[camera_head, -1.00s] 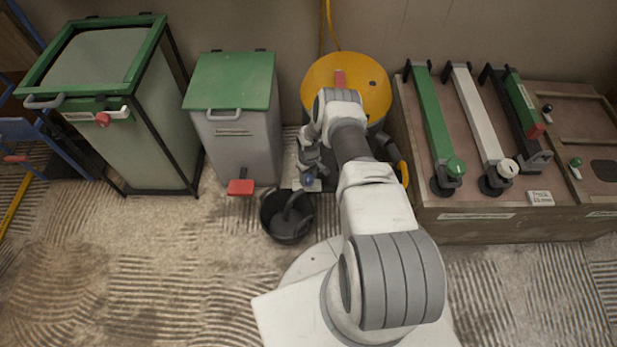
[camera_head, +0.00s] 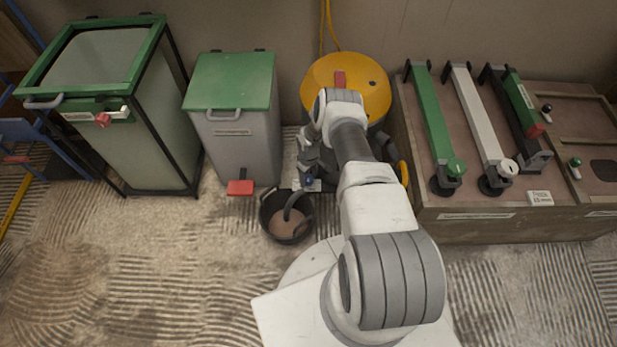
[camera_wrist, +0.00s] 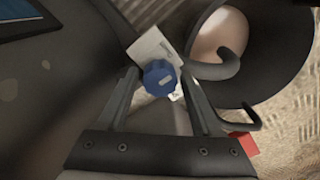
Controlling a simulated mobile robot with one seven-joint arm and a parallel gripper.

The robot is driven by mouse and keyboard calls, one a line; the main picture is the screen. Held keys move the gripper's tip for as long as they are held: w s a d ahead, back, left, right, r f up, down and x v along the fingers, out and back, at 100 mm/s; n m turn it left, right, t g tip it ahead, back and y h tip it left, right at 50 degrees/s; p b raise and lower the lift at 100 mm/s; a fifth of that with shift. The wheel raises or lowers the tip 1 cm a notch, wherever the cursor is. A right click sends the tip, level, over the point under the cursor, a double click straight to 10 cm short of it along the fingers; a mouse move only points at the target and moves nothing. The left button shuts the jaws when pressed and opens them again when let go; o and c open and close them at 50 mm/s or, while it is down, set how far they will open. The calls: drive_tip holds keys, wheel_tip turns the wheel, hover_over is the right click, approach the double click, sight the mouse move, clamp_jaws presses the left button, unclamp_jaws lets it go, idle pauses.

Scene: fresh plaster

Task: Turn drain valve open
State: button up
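The drain valve's blue knob (camera_wrist: 160,78) shows in the wrist view in front of a white label plate (camera_wrist: 152,48). It is a small blue spot in the head view (camera_head: 309,181), low on the front of the yellow-topped drum (camera_head: 372,75). My gripper (camera_wrist: 160,82) has its two fingers apart, one on each side of the knob, with a narrow gap seeming to show at each side. A dark curved spout (camera_wrist: 228,62) runs from beside the valve over a black bucket (camera_head: 287,238). The bucket holds something brownish.
A grey bin with a green lid (camera_head: 229,80) and red pedal (camera_head: 240,187) stands left of the bucket. A green-framed container (camera_head: 150,130) is farther left. A wooden bench with lever handles (camera_head: 520,225) stands right. The ridged floor in front is mostly clear.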

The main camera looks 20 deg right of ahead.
sight(309, 178)
drive_tip(key=shift+o, duration=0.7)
wheel_tip(309, 178, up, 18)
drive_tip(key=p, duration=0.6)
drive_tip(key=shift+f+p, duration=0.25)
drive_tip(key=shift+p, duration=0.15)
